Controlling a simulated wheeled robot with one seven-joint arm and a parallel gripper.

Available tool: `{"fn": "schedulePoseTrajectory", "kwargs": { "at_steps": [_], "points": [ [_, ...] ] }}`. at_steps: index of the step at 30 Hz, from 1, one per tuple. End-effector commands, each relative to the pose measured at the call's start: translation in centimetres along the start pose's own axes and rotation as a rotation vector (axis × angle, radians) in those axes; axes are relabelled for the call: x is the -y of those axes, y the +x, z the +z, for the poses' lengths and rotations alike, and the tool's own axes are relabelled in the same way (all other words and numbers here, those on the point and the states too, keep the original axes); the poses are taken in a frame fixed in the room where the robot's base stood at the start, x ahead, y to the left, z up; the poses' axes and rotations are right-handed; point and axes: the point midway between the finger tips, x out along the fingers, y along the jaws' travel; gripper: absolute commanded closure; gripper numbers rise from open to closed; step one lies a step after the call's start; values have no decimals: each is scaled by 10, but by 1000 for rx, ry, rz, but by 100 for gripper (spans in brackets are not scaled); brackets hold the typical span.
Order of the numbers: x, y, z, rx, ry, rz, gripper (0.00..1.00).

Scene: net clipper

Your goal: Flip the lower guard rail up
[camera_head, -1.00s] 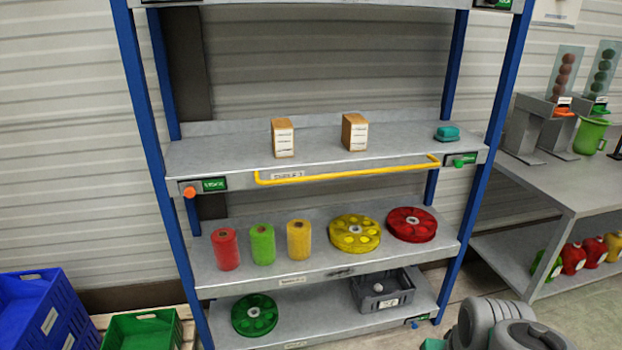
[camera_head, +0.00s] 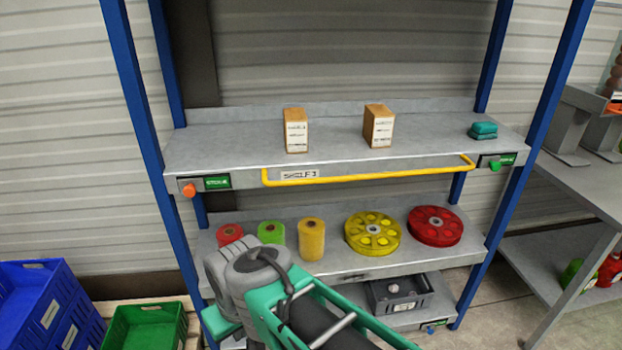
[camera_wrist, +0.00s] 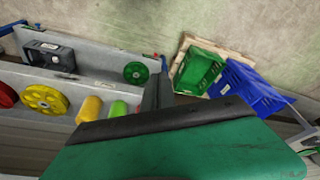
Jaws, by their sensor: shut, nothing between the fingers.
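The yellow guard rail (camera_head: 367,178) runs along the front edge of the middle shelf (camera_head: 235,150) in the head view. It lies low, near the level of the shelf's front face, with a short bend at each end. An orange knob (camera_head: 189,190) is left of it and a green knob (camera_head: 495,166) right of it. My gripper shows in the wrist view as dark fingers (camera_wrist: 158,88) beyond a green housing. They look closed and empty, apart from the rail. In the head view my arm is in front of the lower shelf and the fingers cannot be made out.
Two boxes (camera_head: 296,130) and a teal item (camera_head: 482,130) stand on the middle shelf. Spools (camera_head: 312,240) and reels (camera_head: 372,230) sit below. Blue crates (camera_head: 45,300) and a green crate (camera_head: 145,325) are at lower left. A side table (camera_head: 580,190) is at right.

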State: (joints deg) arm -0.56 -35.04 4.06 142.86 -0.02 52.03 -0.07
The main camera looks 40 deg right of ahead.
Motion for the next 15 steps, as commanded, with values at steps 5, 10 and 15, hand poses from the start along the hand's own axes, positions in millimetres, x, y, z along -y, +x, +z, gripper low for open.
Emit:
{"fn": "schedulePoseTrajectory", "kwargs": {
  "at_steps": [5, 10, 15],
  "points": [
    [0, 0, 0, 0, 0, 0, 100],
    [0, 0, 0, 0, 1, 0, 100],
    [-7, 10, -7, -18, 92, -11, 100]
  ]
}}
